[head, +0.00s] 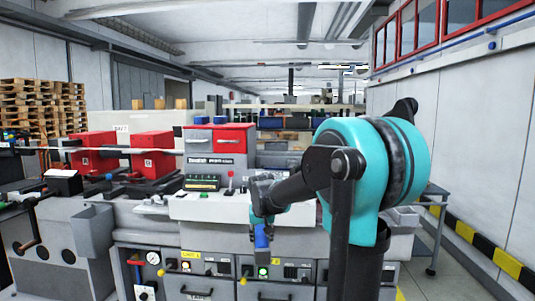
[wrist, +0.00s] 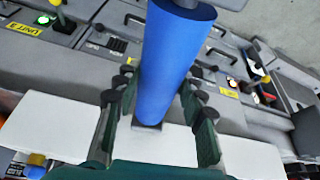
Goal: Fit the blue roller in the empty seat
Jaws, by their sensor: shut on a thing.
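The blue roller (wrist: 172,60) is held between the fingers of my gripper (wrist: 162,92) in the wrist view. A dark shaft end shows at its top edge, and its lower end lies over a white surface. In the head view, the blue roller (head: 262,240) hangs below my wrist, in front of the machine's lower panels. My gripper (head: 263,222) is small there and partly hidden by my arm. I cannot make out the empty seat in either view.
The grey label rewinder (head: 130,225) fills the left and middle, with a control panel (head: 205,183), red blocks (head: 153,145) and a long bar on top. A grey side table (head: 432,215) stands at the right. The floor beyond it is clear up to the striped wall edge.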

